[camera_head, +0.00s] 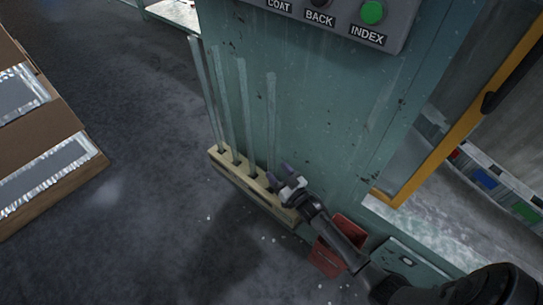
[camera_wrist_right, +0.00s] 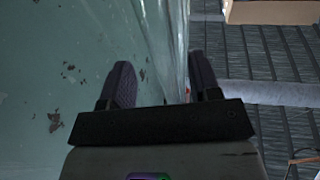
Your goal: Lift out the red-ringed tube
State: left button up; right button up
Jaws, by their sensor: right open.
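Several clear glass tubes stand upright in a row in a pale slotted rack (camera_head: 246,191) on the side of the teal machine. The tube at the right end (camera_head: 271,125) is nearest my right gripper (camera_head: 286,178). That gripper is open, low beside this tube, just above the rack. In the right wrist view, clear glass tubing (camera_wrist_right: 165,45) runs down between the open fingers (camera_wrist_right: 163,85); I cannot tell whether it touches them. A tiny red spot (camera_wrist_right: 187,92) shows by the right finger, perhaps part of a ring. No red ring is clear in the head view. My left gripper is out of view.
The teal machine panel (camera_head: 320,120) rises right behind the tubes. A red bin (camera_head: 338,243) hangs below and right of the rack. A yellow-framed door (camera_head: 450,140) stands at right.

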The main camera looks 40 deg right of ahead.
aim_at(274, 169)
jog(key=shift+w, duration=0.35)
jog(key=w, duration=0.1)
jog(key=w+b, duration=0.2)
jog(key=shift+w+a+r, duration=0.1)
jog(key=shift+w+r, duration=0.05)
jog(key=shift+r, duration=0.1)
jog(key=shift+w+r, duration=0.2)
jog(key=shift+w, duration=0.35)
jog(key=c, duration=1.1)
